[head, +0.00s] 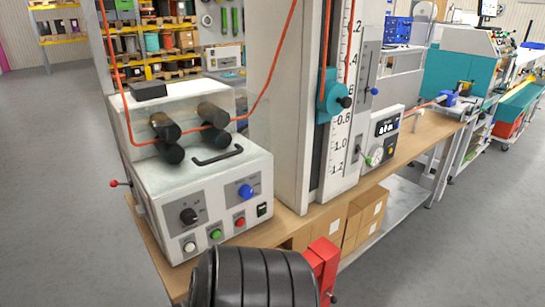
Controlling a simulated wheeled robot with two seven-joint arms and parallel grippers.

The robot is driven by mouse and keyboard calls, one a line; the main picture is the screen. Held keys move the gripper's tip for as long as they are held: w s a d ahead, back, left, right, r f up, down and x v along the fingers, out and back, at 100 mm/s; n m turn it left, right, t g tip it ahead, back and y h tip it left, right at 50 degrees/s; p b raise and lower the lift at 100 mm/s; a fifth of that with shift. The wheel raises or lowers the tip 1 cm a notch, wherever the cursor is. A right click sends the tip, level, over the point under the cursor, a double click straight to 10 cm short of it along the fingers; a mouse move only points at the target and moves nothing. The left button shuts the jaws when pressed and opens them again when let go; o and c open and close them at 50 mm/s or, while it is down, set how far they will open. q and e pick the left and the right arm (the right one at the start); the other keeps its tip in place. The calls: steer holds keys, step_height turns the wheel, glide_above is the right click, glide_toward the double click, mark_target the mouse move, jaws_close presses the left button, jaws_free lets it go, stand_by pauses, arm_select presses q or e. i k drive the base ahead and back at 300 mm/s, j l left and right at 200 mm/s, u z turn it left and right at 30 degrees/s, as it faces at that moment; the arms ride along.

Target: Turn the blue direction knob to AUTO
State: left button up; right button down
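The blue direction knob (246,191) sits on a grey plate at the upper right of the front panel of a white control box (205,178). The lettering around it is too small to read, so its setting cannot be told. A black knob (189,216) is on a second grey plate to its left. Below are a white button (190,247), a green button (216,234), a red button (239,222) and a black rocker switch (262,210). Nothing touches the blue knob. Neither of my grippers is in view.
A black ribbed drum-like shape (254,279) and a red block (323,262) stand in front at the bottom. A tall scaled column (283,110) rises right of the box. Orange cable (121,90) runs over black rollers (165,128). Floor at left is clear.

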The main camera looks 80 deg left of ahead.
mark_target(245, 192)
steer(key=i+u, duration=0.7)
steer(key=u, duration=0.25)
steer(key=i+l+u, duration=0.25)
steer(key=u, duration=0.2)
